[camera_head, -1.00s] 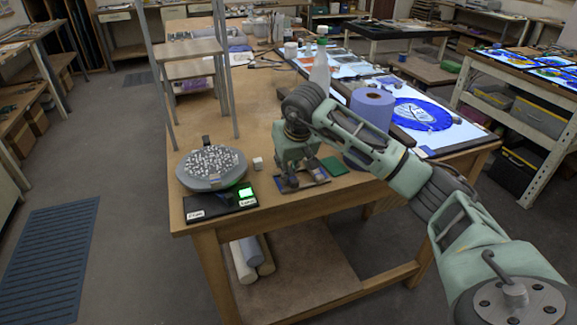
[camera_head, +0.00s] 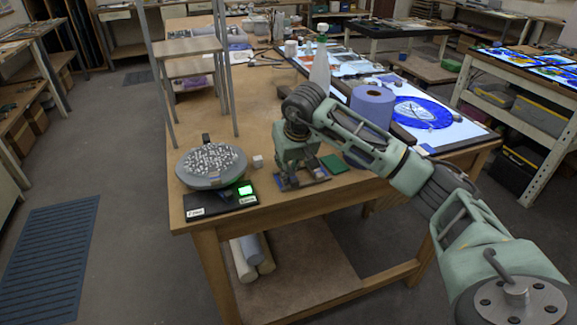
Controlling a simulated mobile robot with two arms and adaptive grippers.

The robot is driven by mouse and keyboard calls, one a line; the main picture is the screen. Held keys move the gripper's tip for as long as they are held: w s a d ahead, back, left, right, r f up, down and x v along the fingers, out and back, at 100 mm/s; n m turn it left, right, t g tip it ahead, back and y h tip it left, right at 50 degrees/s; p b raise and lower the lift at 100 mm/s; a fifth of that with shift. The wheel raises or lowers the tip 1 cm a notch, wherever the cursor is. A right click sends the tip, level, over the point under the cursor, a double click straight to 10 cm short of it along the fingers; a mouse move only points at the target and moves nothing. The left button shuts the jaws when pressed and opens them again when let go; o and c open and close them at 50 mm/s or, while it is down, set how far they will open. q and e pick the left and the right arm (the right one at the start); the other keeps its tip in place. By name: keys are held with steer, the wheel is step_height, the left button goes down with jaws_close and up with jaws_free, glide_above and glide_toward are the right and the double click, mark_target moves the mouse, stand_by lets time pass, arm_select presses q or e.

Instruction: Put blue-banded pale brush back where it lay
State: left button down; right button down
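My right arm comes in from the right, and its gripper (camera_head: 293,183) points down over a small dark tray (camera_head: 318,175) near the table's front edge. The fingers are small and dark against the tray, so I cannot see whether they are open or shut, or whether they hold anything. I cannot make out a blue-banded pale brush; it may be hidden by the gripper or too small to tell. My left gripper is out of view.
The table's middle (camera_head: 262,110) is bare.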

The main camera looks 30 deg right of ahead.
steer(key=c, duration=1.6)
jaws_free()
steer(key=shift+o, duration=0.2)
steer(key=v, duration=1.2)
